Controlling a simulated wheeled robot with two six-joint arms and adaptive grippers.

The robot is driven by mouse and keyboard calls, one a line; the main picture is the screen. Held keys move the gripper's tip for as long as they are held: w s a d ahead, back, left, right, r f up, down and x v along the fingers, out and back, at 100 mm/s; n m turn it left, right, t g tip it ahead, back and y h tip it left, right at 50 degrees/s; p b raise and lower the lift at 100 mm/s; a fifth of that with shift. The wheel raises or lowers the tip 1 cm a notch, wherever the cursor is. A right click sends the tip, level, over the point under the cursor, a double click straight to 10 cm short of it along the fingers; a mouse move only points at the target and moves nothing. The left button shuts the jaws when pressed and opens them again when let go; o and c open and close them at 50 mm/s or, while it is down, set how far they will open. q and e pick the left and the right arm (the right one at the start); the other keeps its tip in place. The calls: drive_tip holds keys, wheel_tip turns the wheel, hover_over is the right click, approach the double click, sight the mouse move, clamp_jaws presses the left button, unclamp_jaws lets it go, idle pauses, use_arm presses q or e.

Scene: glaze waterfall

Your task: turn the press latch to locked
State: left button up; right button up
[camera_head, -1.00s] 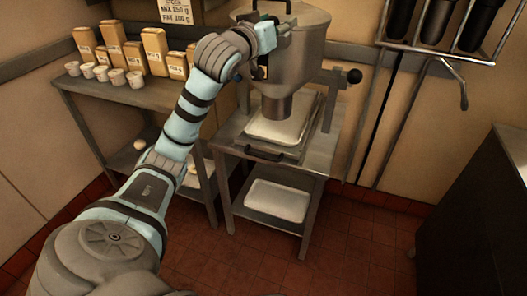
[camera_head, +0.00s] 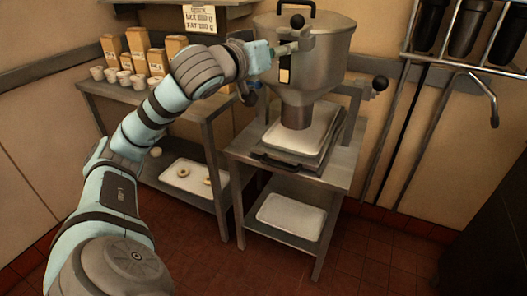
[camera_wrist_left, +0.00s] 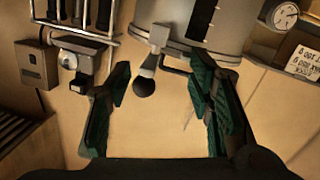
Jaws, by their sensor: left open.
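A grey metal lever with a black ball knob (camera_head: 297,21), which looks like the press latch, sits on the front of the steel hopper (camera_head: 335,50). The knob points up in the head view. In the left wrist view, which looks roughly upside down, the knob (camera_wrist_left: 144,87) lies between the spread fingers. My left gripper (camera_wrist_left: 160,90) is open and empty. In the head view my left gripper (camera_head: 285,50) is in front of the hopper, close to the lever; contact cannot be told. My right gripper is not in view.
A second black knob (camera_head: 380,83) is on the frame right of the hopper. A white tray (camera_head: 296,128) is below the spout. A shelf with boxes (camera_head: 176,46) and cups stands left. A pipe rack (camera_head: 480,70) is at upper right.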

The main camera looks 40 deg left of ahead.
use_arm(q)
drive_tip(key=w+a+f+g, duration=0.1)
drive_tip(key=w+a+f, duration=0.25)
drive_tip(key=f, duration=0.55)
drive_tip(key=w+a+f+g, duration=0.2)
drive_tip(key=w+a+f, duration=0.15)
drive_tip(key=f, duration=0.45)
drive_tip(key=s+f+g+p, duration=0.1)
drive_tip(key=s+f+g, duration=0.2)
drive_tip(key=f, duration=2.2)
drive_tip(key=shift+a, duration=0.25)
